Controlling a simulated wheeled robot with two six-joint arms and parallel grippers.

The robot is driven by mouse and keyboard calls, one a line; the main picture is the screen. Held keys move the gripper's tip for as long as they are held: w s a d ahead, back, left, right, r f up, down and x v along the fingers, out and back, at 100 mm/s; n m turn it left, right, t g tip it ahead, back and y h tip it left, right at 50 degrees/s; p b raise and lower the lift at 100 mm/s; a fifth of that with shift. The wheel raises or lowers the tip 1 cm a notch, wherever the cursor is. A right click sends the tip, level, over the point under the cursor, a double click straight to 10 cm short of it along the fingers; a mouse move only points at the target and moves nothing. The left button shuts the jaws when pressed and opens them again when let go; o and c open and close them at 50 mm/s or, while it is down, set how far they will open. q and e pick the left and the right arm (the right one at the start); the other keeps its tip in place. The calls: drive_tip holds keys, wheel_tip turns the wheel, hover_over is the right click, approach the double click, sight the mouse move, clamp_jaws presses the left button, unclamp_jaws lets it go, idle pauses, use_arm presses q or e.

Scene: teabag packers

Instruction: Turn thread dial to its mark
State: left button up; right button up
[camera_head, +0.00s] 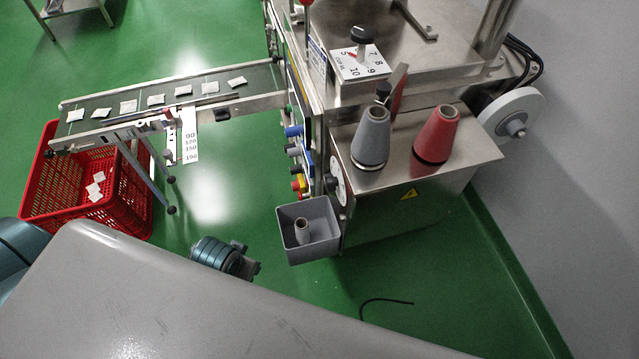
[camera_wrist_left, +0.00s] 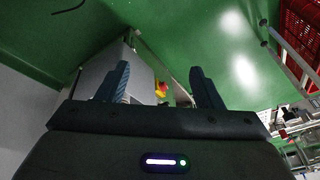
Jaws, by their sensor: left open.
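A white round dial (camera_head: 337,179) with a dark knob (camera_head: 331,183) sits on the left side of the steel thread box (camera_head: 400,190). It is seen nearly edge-on, so its pointer and mark cannot be read. On top of the machine, a white numbered plate (camera_head: 360,63) carries a black knob (camera_head: 362,35) with a red pointer. My left gripper (camera_head: 243,260) is low, left of the grey bin and apart from the dial. In the left wrist view my left gripper (camera_wrist_left: 160,82) is open and empty. My right gripper is not in view.
A grey bin (camera_head: 290,250) holding a small cone hangs below the dial. Grey (camera_head: 371,138) and red (camera_head: 437,135) thread cones stand on the box. A red-yellow button (camera_head: 299,184) is on the machine's side. A conveyor (camera_head: 175,95) and red crate (camera_head: 85,190) stand left.

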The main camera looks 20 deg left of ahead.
use_arm(q)
drive_tip(key=w+a+v, duration=0.1)
drive_tip(key=v, duration=0.8)
drive_tip(key=w+a+r+m+t, duration=0.2)
drive_tip(key=w+r+m+t, duration=0.1)
drive_tip(key=w+t, duration=0.55)
drive_tip(key=w+a+r+m+t, duration=0.25)
drive_tip(key=w+t, duration=0.25)
drive_tip(key=w, duration=0.6)
drive_tip(key=m+g+h, duration=0.7)
drive_tip(key=m+h, duration=0.9)
approach(326, 184)
drive_tip(key=p+x, duration=0.3)
drive_tip(key=x, duration=0.4)
drive_tip(key=shift+w+d+f+p, duration=0.1)
drive_tip(key=shift+w+d+p, duration=0.1)
drive_tip(key=shift+p, duration=0.15)
drive_tip(key=shift+w+d+f, duration=0.1)
drive_tip(key=shift+w+d, duration=0.25)
drive_tip(key=shift+d, duration=0.15)
